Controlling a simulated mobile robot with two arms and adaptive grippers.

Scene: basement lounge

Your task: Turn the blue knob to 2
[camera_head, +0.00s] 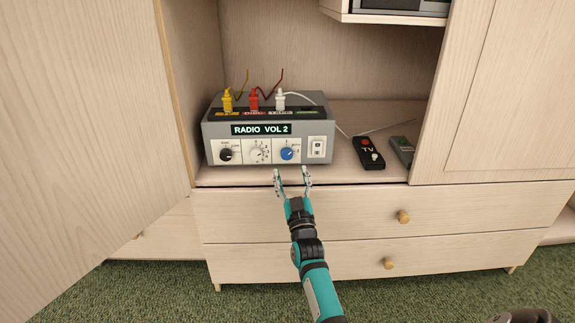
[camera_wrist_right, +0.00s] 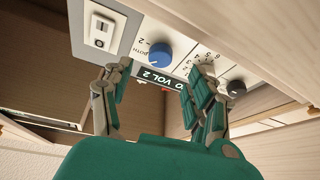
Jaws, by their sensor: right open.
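The blue knob (camera_head: 287,154) is on the front panel of a grey radio box (camera_head: 215,131), right of a white knob (camera_head: 257,154) and a black knob (camera_head: 226,155). The display (camera_head: 261,130) reads "RADIO VOL 2". In the right wrist view the blue knob (camera_wrist_right: 161,52) shows beyond and between my fingers. Which mark the knob points to is too small to tell. My right gripper (camera_head: 292,172) is open and empty, just below and in front of the blue knob, apparently not touching it. My left gripper is not in view.
A white rocker switch (camera_head: 317,147) sits right of the blue knob. Yellow (camera_head: 227,100), red (camera_head: 254,99) and white (camera_head: 280,99) plugs stand on top of the box. A TV remote (camera_head: 368,153) and another dark device (camera_head: 402,150) lie to the right. An open cabinet door (camera_head: 90,120) stands at left.

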